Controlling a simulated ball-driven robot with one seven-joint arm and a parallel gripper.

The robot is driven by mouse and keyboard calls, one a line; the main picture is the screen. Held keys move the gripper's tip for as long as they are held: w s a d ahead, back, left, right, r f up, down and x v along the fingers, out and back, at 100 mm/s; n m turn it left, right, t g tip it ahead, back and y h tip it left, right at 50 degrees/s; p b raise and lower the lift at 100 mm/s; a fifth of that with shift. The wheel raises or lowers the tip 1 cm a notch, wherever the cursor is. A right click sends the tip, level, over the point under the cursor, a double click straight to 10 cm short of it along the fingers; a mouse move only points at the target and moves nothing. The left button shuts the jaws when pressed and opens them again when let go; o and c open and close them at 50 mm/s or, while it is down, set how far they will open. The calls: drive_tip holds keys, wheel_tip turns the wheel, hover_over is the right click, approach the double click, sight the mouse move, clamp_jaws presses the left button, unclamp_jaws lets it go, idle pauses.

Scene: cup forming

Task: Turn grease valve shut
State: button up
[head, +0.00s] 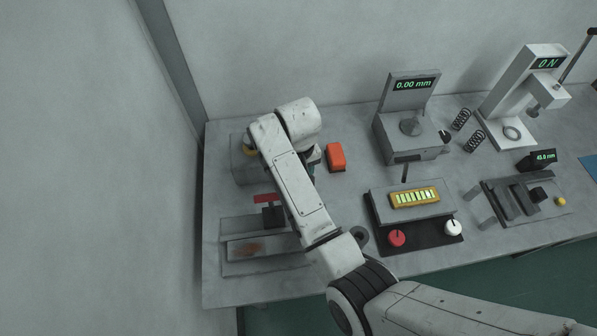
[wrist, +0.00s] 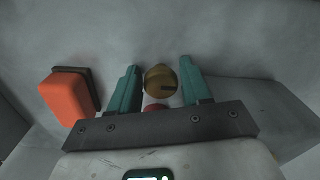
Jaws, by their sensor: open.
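In the wrist view, my gripper (wrist: 159,68) has its two teal fingers apart. A round brass-coloured piece (wrist: 161,79) shows between them, with a bit of red (wrist: 155,107) just below it, partly covered by the gripper body. I cannot tell whether the fingers touch it. It looks like the grease valve, but I cannot be sure. In the head view, my arm hides most of the gripper and what lies beneath it. A yellow piece (head: 249,150) shows just left of the arm, on a grey block (head: 243,171).
An orange box (head: 336,157) stands right of my gripper; it also shows in the wrist view (wrist: 69,96). A red T-handle (head: 267,199) on a dark block is in front. A panel with red (head: 397,238) and white (head: 453,228) knobs and a gauge stand (head: 411,125) are further right.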

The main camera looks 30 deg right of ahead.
drive_tip(key=c, duration=0.7)
drive_tip(key=shift+c, duration=0.2)
drive_tip(key=shift+r, duration=0.1)
drive_tip(key=m+p, duration=0.2)
drive_tip(key=m, duration=0.1)
drive_tip(key=shift+r, duration=0.1)
drive_tip(key=m+p, duration=0.3)
drive_tip(key=m, duration=0.2)
drive_tip(key=shift+a, duration=0.1)
drive_tip(key=m+p, duration=0.2)
drive_tip(key=m, duration=0.3)
drive_tip(key=shift+w, duration=0.1)
drive_tip(key=m+p, duration=0.1)
drive_tip(key=m, duration=0.3)
drive_tip(key=shift+w+a+m, duration=0.1)
drive_tip(key=shift+m, duration=0.3)
